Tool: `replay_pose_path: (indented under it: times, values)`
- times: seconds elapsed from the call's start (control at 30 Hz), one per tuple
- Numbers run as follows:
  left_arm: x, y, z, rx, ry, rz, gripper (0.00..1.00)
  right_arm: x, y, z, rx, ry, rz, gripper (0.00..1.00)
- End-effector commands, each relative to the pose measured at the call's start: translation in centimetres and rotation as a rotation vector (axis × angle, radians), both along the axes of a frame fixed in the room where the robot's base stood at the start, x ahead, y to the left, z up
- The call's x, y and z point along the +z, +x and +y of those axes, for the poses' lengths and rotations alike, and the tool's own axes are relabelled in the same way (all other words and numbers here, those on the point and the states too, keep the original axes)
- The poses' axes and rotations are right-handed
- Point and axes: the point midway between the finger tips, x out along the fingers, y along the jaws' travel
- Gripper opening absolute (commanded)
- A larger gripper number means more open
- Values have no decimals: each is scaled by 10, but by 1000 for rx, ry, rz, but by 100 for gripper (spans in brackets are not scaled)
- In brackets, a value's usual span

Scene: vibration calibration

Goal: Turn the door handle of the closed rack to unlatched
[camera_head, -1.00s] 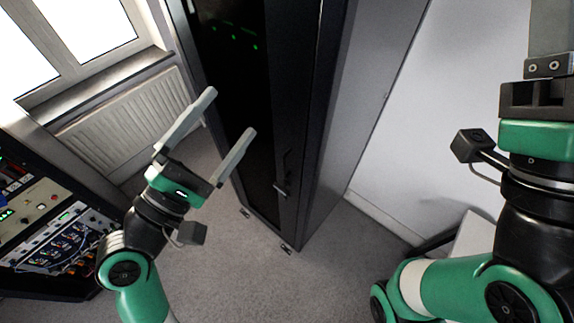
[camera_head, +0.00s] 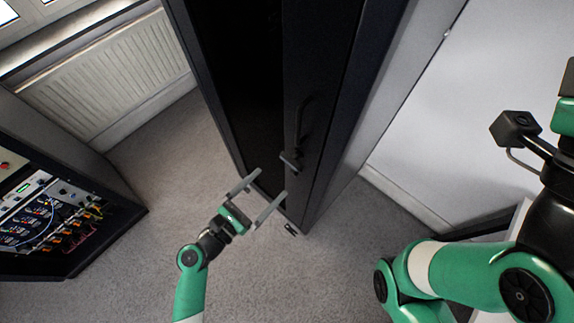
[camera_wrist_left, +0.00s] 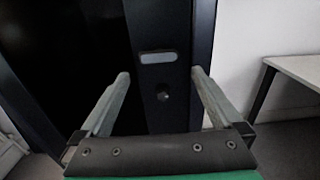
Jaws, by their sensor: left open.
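The closed rack (camera_head: 335,100) is a tall dark cabinet in the middle of the head view, its door facing left. The door handle (camera_head: 302,125) is a dark upright grip on the door's right part, with a small grey end (camera_head: 290,160) sticking out at the bottom. My left gripper (camera_head: 270,184) is open and empty, its fingers pointing at the door just below the handle in the picture. In the left wrist view, a pale plate (camera_wrist_left: 158,57) and a dark knob (camera_wrist_left: 163,96) on the door show between the two fingers. My right gripper's fingers are out of view.
An equipment rack with cables (camera_head: 50,215) stands at the left. A radiator (camera_head: 110,75) is under the window. Grey carpet (camera_head: 150,225) is free in front. A white table (camera_wrist_left: 300,72) shows at the right in the left wrist view.

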Motion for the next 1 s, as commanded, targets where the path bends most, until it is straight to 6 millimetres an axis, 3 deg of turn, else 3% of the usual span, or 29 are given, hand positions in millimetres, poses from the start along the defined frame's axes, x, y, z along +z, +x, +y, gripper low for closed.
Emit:
replay_pose_path:
  times: [0.33, 0.7, 0.77, 1.0]
  values:
    - [-2, 54, -48, -2, 1, -2, 100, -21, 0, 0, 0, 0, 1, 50]
    - [0, 62, -55, 0, 1, -1, 100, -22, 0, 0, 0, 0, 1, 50]
    - [0, 62, -55, 0, 1, -1, 93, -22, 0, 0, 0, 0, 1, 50]
    - [0, 62, -55, 0, 1, -1, 50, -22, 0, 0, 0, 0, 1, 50]
